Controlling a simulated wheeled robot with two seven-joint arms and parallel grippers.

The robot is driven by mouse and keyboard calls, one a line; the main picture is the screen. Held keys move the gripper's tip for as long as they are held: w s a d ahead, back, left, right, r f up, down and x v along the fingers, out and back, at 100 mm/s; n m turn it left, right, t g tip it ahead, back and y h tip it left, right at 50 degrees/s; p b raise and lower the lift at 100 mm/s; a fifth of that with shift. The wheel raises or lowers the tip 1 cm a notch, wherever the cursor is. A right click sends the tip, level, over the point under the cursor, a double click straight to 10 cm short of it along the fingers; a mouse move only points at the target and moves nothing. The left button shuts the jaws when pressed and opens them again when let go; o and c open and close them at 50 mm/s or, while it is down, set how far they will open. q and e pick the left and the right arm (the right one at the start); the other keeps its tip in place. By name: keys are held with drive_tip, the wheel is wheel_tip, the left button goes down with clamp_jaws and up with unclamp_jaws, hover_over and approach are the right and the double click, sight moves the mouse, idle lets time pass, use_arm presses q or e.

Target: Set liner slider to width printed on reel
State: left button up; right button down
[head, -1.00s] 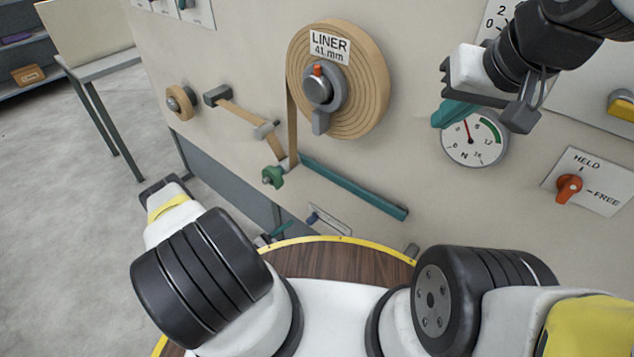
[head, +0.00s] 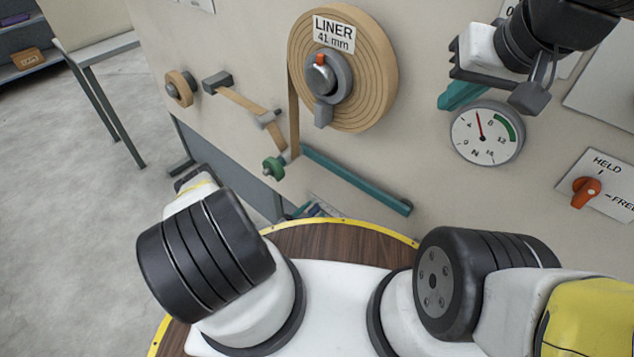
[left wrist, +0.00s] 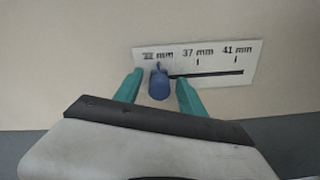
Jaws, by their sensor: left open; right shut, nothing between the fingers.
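The liner reel (head: 374,72) hangs on the wall panel, and its label (head: 334,33) reads "LINER 41 mm". In the left wrist view, the slider's blue knob (left wrist: 159,86) stands at the leftmost mark of a white scale plate (left wrist: 216,60). That mark is partly covered; the others read 37 mm and 41 mm. My left gripper (left wrist: 160,79) is open, with one teal finger on each side of the knob; contact cannot be told. In the head view its fingers are not clear. My right gripper (head: 463,94) is shut and empty, just above the gauge.
A round gauge (head: 487,133) and an orange HELD/FREE switch (head: 586,192) are on the panel at right. A teal bar (head: 356,180) runs below the reel. A brown tape passes over rollers (head: 268,117). A round wooden top (head: 330,241) with yellow edge lies below.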

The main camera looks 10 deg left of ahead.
use_arm(q)
clamp_jaws()
idle(1.4)
